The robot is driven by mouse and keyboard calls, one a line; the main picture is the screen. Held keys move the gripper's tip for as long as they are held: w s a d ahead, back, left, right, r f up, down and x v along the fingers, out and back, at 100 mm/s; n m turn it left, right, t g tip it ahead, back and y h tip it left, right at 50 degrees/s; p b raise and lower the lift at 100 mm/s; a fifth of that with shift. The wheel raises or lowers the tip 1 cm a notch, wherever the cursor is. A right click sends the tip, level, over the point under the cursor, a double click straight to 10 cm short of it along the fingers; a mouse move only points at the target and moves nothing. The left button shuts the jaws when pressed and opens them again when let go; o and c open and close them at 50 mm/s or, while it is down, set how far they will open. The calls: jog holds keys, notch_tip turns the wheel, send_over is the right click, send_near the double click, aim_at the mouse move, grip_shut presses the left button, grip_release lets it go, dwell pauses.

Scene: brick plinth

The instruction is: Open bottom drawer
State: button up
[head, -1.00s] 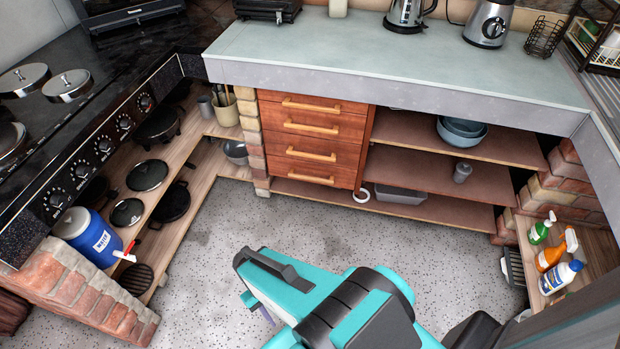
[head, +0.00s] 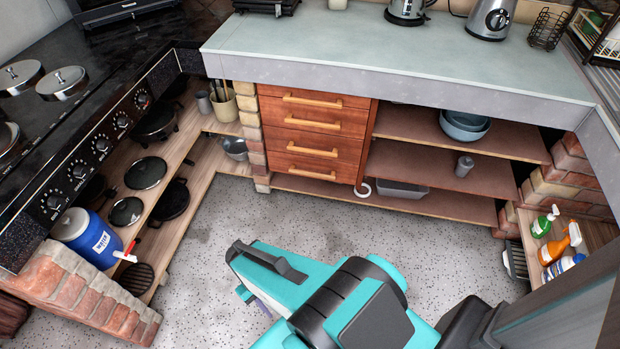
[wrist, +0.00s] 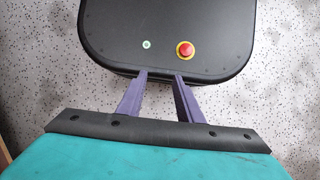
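The wooden drawer unit (head: 368,130) stands under the counter, with several drawers stacked one above another. The bottom drawer (head: 288,163) is closed, its front flush with the others. Its light wooden bar handle (head: 312,174) runs across it near the floor. My gripper (wrist: 160,75) shows in the wrist view as two purple fingers, apart with nothing between them. They point over my own black base and the speckled floor. In the head view my arm covers most of the gripper; it is in front of the drawers, well short of them and not touching.
Open shelves (head: 450,170) with bowls (head: 464,125) and a grey tub (head: 402,190) adjoin the drawers on the right. A brick pillar (head: 254,150) borders them on the left. A blue jug (head: 88,238) stands by the stove. The floor (head: 230,225) before the drawers is clear.

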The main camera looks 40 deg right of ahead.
jog(key=w+d+f+h+b, duration=0.3)
jog(key=w+d+f+b, duration=0.3)
jog(key=d, duration=0.3)
jog(key=n+t+h+b, duration=0.2)
jog(key=t+h+b, duration=0.7)
jog(key=h+b, duration=1.05)
send_near(311, 175)
jog(key=s+a+r+y+b, duration=0.1)
jog(key=a+r+y+b, duration=0.3)
jog(key=a+y+b, duration=0.15)
jog(key=shift+a+r+h+p, duration=0.1)
jog(key=shift+a+h+p, duration=0.05)
jog(key=shift+h+p, duration=0.2)
jog(key=d+b, duration=0.1)
jog(key=d, duration=0.3)
jog(key=w+d+b, duration=0.1)
jog(key=d, duration=0.4)
jog(key=w+d+b, duration=0.1)
jog(key=d, duration=0.3)
jog(key=shift+w+d, duration=0.1)
jog(key=shift+d, duration=0.2)
grip_shut()
